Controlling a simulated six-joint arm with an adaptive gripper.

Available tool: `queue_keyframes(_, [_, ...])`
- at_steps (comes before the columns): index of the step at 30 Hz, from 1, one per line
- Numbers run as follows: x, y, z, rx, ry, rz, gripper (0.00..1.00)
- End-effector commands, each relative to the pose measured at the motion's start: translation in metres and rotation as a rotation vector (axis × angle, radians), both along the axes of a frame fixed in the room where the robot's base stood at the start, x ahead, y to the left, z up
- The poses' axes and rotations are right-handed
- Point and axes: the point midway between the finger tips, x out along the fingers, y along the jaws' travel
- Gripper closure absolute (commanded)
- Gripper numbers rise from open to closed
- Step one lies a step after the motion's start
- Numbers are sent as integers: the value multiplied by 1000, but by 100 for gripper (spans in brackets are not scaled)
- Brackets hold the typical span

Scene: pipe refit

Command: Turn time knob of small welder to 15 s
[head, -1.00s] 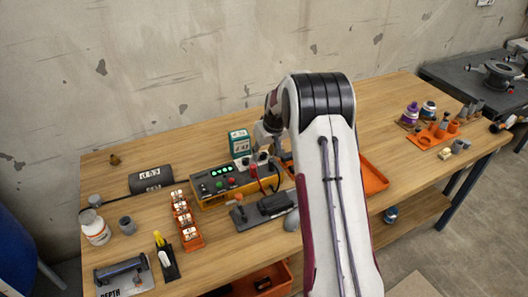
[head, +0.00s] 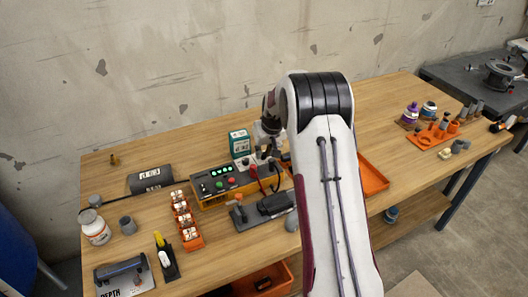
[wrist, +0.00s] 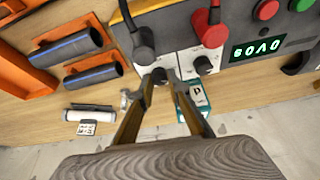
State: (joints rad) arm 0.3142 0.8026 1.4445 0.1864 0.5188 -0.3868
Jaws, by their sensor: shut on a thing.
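The welder (head: 214,201) is a yellow and dark grey box with a lit green display (head: 222,171), which also shows in the wrist view (wrist: 254,49). In the wrist view a dark knob (wrist: 159,74) on its pale panel sits between the fingertips of my gripper (wrist: 158,80). The fingers are shut on that knob. A second dark knob (wrist: 203,66) stands free beside it. The scale around the gripped knob is too small and too covered to read. In the head view my arm partly hides the welder's right end.
Black and red cable plugs (wrist: 210,28) rise from the welder close to the fingers. A teal and white box (head: 239,143) stands behind the welder. An orange rack of small parts (head: 187,222) stands to its left, and an orange tray (head: 372,177) lies to its right.

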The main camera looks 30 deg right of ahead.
Motion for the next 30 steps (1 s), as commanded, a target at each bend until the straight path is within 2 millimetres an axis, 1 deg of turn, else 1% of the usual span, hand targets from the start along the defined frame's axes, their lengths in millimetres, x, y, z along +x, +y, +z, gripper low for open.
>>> queue_keyframes(30, [1, 3, 0, -1, 2, -422, 100])
